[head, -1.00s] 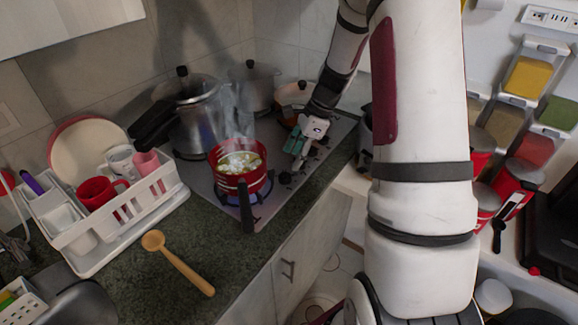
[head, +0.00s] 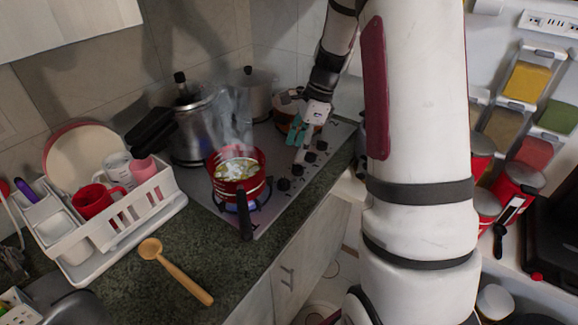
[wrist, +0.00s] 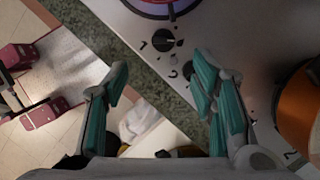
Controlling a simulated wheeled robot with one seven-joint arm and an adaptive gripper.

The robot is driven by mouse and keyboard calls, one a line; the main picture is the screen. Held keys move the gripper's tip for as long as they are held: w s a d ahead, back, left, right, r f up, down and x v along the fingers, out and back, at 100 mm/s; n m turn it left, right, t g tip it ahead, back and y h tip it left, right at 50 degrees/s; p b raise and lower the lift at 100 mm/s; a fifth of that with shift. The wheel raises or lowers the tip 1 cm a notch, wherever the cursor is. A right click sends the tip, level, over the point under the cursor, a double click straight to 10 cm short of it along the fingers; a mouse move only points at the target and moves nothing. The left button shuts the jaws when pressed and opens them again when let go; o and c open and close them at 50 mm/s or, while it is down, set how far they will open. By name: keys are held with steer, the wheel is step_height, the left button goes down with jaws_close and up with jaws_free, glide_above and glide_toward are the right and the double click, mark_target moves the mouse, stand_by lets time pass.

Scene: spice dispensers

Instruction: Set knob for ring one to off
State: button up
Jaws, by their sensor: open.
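The stove's dark knobs stand in a row along its front edge in the head view, the nearest one (head: 284,184) beside the red pan. In the wrist view a knob (wrist: 166,41) with a printed "1" beside it sits just beyond my fingers. A second knob (wrist: 188,70) is partly hidden by my right finger. My gripper (head: 297,143) is over the far part of the knob row. It is open and empty in the wrist view (wrist: 158,78), apart from knob one.
The steaming red pan (head: 239,172) sits over a blue flame, its handle pointing forward. A pressure cooker (head: 196,125), a pot (head: 252,95) and an orange pot (head: 284,117) stand behind. A dish rack (head: 105,228) and wooden spoon (head: 177,272) are on the counter.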

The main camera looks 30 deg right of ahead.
mark_target(284, 180)
steer(key=shift+w+a+r+g+h+b, duration=0.6)
steer(key=shift+w+a+r+h+b, duration=0.45)
steer(key=shift+a+h, duration=0.7)
step_height(284, 180, down, 14)
steer(key=shift+s+r, duration=0.15)
steer(key=shift+r, duration=0.1)
steer(key=c, duration=1.1)
